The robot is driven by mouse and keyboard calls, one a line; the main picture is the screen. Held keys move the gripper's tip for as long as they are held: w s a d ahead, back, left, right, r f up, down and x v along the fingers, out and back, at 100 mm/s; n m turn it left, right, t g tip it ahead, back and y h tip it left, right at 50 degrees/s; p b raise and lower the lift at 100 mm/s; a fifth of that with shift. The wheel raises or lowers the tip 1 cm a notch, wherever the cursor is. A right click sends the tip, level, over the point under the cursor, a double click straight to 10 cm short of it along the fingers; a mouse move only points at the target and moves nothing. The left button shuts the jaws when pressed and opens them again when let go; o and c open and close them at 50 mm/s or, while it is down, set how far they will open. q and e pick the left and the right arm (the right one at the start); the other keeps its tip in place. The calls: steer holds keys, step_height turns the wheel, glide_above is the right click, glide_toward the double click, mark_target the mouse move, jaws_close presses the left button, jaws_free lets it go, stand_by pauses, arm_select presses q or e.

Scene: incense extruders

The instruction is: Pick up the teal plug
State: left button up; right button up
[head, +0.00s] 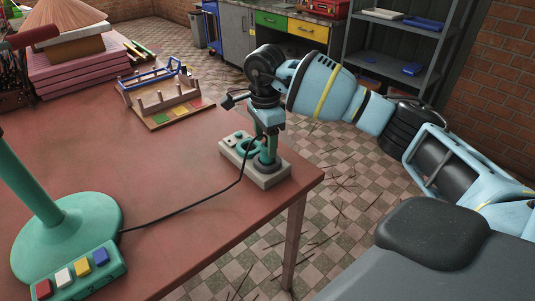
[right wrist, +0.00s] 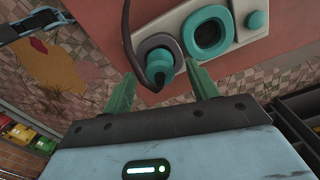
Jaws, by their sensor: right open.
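The teal plug (right wrist: 160,67) sits upright in a grey-ringed socket of the pale power strip (right wrist: 180,22), with a dark cable rising from it. The power strip (head: 277,181) lies at the table's near right corner in the head view. My right gripper (right wrist: 162,76) is open, its two green fingers on either side of the plug with gaps showing. In the head view my right gripper (head: 266,142) points down over the strip and partly hides the plug.
The strip also has an empty teal-ringed socket (right wrist: 208,34) and a teal knob (right wrist: 257,19). The black cable (head: 190,207) runs across the red table (head: 150,170) to the teal lamp base (head: 68,235). A wooden rack (head: 165,98) stands farther back. The table's middle is clear.

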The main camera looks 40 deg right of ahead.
mark_target(266, 146)
steer(key=shift+s+f, duration=0.1)
steer(key=shift+f, duration=1.65)
steer(key=c, duration=1.1)
